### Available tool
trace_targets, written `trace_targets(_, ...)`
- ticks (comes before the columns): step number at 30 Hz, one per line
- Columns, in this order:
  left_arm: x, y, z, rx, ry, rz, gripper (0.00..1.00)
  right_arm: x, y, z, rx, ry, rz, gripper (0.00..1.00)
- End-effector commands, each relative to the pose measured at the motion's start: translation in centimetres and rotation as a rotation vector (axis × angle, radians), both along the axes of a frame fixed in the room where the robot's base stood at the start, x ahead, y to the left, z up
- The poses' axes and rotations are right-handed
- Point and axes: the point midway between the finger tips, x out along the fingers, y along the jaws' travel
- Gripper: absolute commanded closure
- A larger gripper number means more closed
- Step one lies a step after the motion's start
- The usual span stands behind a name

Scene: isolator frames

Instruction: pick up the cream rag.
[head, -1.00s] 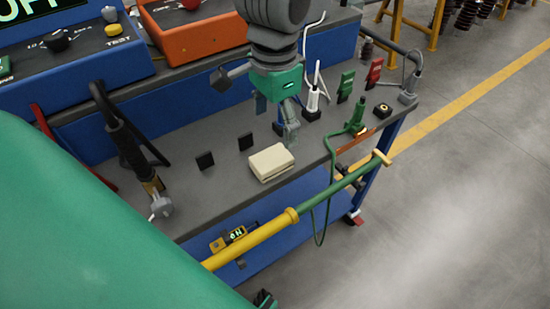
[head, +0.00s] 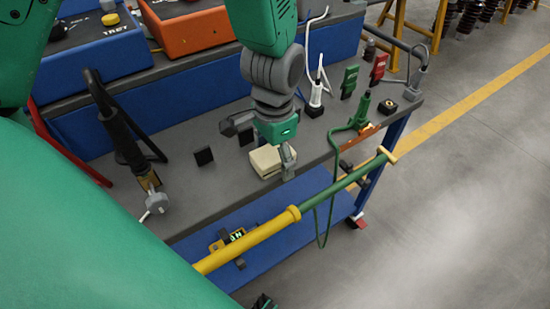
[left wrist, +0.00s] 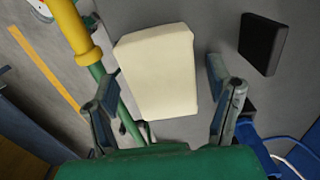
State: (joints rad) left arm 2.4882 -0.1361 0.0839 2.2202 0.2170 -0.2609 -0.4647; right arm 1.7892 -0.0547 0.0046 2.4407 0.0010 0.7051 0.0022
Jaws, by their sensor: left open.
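The cream rag (head: 262,163) is a folded, flat block on the grey bench top, near its front edge. In the head view my left gripper (head: 272,154) is over it, and one finger shows at its right side while the gripper hides part of the rag. In the left wrist view the rag (left wrist: 157,72) lies ahead of the left gripper (left wrist: 165,90), between the lines of its two spread fingers. The fingers are open and do not visibly hold the rag. My right gripper is not in view.
A yellow and green pole (head: 250,240) runs along the bench's front. A black-handled tool (head: 122,135) is at left. A green clamp with cable (head: 360,112) and a white connector (head: 316,100) are at right.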

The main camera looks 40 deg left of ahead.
Motion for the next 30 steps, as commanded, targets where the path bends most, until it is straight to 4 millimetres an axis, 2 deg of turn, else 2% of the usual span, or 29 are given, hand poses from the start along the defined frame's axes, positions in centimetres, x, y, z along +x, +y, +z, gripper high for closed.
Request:
trace_targets(3, 0.0, 0.0, 0.1, -0.001, 0.0, 0.0, 0.26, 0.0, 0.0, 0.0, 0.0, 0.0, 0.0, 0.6)
trace_targets(4, 0.0, 0.0, 0.1, -0.001, 0.0, 0.0, 0.33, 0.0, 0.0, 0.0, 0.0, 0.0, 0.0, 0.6)
trace_targets(6, 0.0, 0.0, 0.1, -0.001, 0.0, 0.0, 0.57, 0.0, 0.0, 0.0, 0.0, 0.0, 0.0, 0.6)
trace_targets(8, 0.0, 0.0, 0.1, -0.001, 0.0, 0.0, 0.76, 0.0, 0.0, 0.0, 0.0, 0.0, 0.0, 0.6)
trace_targets(10, 0.0, 0.0, 0.1, 0.0, 0.0, 0.0, 0.76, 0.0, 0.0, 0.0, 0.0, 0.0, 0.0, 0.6)
trace_targets(11, 0.0, 0.0, 0.1, 0.0, 0.0, 0.0, 0.8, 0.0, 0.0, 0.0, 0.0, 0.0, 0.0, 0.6)
trace_targets(19, 0.1, 0.0, 0.7, 0.0, -0.001, 0.0, 0.8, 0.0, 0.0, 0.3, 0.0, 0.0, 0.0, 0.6)
trace_targets(23, 0.1, 0.0, 2.8, -0.001, -0.004, 0.0, 0.8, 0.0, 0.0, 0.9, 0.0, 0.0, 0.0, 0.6)
trace_targets(30, 0.1, 0.0, 7.7, -0.002, -0.004, 0.0, 0.8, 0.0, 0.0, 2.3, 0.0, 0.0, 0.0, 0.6)
